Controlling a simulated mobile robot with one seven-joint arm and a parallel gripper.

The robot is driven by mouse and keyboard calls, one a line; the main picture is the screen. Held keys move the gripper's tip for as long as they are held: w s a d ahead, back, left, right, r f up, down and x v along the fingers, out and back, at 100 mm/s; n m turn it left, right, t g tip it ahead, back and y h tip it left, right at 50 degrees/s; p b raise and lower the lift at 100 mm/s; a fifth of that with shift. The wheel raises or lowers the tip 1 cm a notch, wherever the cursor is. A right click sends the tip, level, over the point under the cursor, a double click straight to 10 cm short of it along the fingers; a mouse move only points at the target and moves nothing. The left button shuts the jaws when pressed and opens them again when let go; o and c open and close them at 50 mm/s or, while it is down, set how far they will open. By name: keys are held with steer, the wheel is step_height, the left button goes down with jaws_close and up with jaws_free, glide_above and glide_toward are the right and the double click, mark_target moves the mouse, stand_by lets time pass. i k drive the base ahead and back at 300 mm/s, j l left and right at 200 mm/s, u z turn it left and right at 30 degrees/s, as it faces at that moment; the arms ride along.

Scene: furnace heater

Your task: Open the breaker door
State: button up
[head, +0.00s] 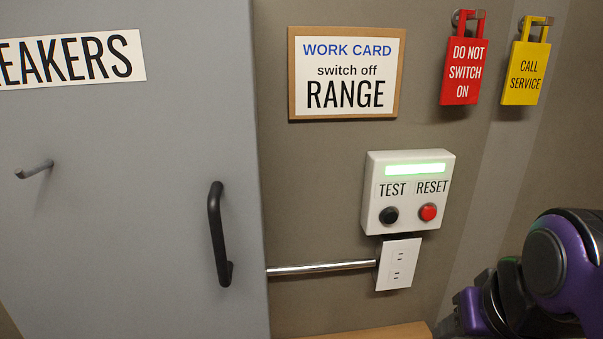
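The breaker door (110,200) is a large grey panel filling the left of the head view. It appears shut. A white label (70,58) near its top reads "EAKERS", cut off by the left edge. A black vertical bar handle (216,235) stands out near the door's right edge. A small grey peg (35,169) sticks out of the door further left. My arm shows at the lower right, well apart from the handle. My gripper is not visible in this view.
A work card (346,73) reads "switch off RANGE". Red (464,72) and yellow (526,73) lock tags hang at upper right. A white TEST/RESET box (408,192) sits above an outlet (398,264). A metal conduit (320,268) runs from the outlet to the door's edge.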

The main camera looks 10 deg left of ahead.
mark_target(131, 206)
steer(key=k+j+u, duration=0.1)
steer(key=u, duration=0.3)
steer(key=j+u, duration=0.1)
steer(key=u, duration=0.25)
steer(key=k+j+u, duration=0.1)
steer(key=u, duration=0.3)
steer(key=j+u, duration=0.15)
steer(key=u, duration=0.25)
